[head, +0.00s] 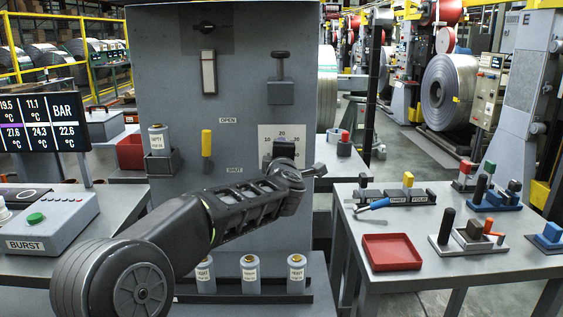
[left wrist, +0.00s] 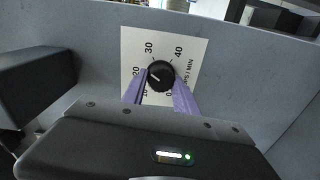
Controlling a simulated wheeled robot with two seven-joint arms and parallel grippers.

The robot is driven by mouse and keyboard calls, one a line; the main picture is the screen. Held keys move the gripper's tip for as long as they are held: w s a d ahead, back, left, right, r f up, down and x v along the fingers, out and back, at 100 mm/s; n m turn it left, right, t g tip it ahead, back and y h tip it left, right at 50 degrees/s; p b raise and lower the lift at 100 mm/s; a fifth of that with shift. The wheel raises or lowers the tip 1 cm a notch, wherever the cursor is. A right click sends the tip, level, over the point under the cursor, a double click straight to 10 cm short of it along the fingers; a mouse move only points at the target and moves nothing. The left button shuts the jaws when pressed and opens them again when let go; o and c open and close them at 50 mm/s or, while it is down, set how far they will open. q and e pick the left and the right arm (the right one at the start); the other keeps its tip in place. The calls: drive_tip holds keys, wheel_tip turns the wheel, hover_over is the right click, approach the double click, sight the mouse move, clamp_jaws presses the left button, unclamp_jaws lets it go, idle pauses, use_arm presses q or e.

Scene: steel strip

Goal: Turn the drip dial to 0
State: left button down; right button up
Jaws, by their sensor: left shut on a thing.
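The drip dial is a round black knob (left wrist: 160,75) on a white scale plate (left wrist: 190,62) marked in drops per minute, fixed to the grey panel. Its white pointer mark faces left in the left wrist view, roughly toward the 20. My left gripper (left wrist: 160,88) has its purple fingers on both sides of the knob, shut on it. My right gripper is not in view.
A yellow lever (head: 206,143) between OPEN and SHUT labels stands left of the dial on the panel. Several labelled canisters (head: 249,274) stand in a rack below. A table at right holds a red tray (head: 391,252) and tools. A BURST button box (head: 47,224) sits left.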

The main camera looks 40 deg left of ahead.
use_arm(q)
drive_tip(key=shift+w+d+f+n+t+b, duration=0.1)
drive_tip(key=shift+n+t+b, duration=0.05)
drive_tip(key=shift+n+b, duration=4.1)
drive_tip(key=shift+d+f+n+t+b, duration=0.15)
drive_tip(key=shift+n+b, duration=2.6)
drive_tip(key=shift+n, duration=3)
drive_tip(key=shift+w+a+f+n+t+b, duration=0.1)
drive_tip(key=shift+n+b, duration=3.4)
drive_tip(key=shift+n, duration=1.5)
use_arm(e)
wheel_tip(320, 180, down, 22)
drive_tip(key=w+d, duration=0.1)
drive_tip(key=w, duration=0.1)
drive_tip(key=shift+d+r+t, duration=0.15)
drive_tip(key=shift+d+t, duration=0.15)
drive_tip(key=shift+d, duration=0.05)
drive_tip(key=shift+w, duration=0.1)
use_arm(q)
drive_tip(key=c, duration=0.9)
unclamp_jaws()
drive_tip(key=shift+r, duration=0.1)
drive_tip(key=shift+c, duration=0.2)
drive_tip(key=shift+s, duration=0.1)
